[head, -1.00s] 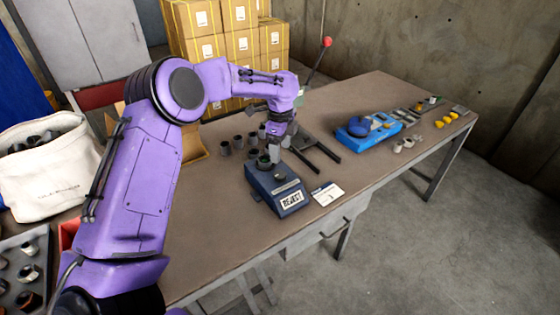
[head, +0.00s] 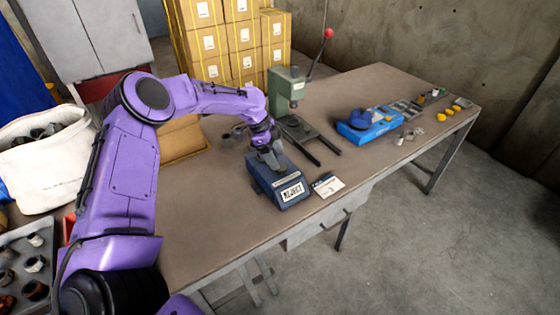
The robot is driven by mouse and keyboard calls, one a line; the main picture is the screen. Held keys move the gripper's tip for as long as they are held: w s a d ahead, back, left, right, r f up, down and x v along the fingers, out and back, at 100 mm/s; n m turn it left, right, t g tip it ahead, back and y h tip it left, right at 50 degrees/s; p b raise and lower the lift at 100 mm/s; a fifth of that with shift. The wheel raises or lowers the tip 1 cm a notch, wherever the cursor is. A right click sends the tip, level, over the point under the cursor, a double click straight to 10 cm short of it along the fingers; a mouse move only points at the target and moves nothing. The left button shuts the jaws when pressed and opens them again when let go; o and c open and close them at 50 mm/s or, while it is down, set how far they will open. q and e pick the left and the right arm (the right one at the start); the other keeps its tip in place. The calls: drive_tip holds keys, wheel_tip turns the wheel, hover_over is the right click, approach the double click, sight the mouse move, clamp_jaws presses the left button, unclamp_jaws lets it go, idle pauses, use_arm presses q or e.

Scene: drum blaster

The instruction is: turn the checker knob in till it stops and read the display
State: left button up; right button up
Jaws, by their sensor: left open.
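The checker (head: 281,187) is a dark blue box on the table, with a sloped front and a white panel (head: 291,193) whose black letters appear to read REJECT. My left gripper (head: 270,164) points down at the back of the checker's top. Its jaws are open, and I cannot tell whether they touch anything. The checker's knob is not distinguishable; the gripper covers that part. My right gripper is out of view.
A white card (head: 328,186) lies right of the checker. Behind stands a green press (head: 286,92) with a red-balled lever. A blue tray (head: 370,128) and small parts lie farther right. A white sack (head: 45,160) and a parts tray (head: 30,262) are at left.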

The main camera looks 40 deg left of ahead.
sight(281, 166)
use_arm(q)
drive_tip(key=x, duration=0.4)
drive_tip(key=shift+s+a+f, duration=0.1)
drive_tip(key=shift+a, duration=0.25)
drive_tip(key=shift+d+f, duration=0.1)
drive_tip(key=shift+d, duration=0.1)
drive_tip(key=c, duration=1)
drive_tip(key=shift+r+n+t+p, duration=0.25)
drive_tip(key=shift+n+t+p, duration=0.05)
drive_tip(key=shift+n+p, duration=0.6)
drive_tip(key=shift+f+n+t+y, duration=0.15)
drive_tip(key=shift+n+t+y, duration=0.2)
drive_tip(key=shift+n, duration=0.65)
drive_tip(key=shift+f+n, duration=0.1)
drive_tip(key=shift+n, duration=0.2)
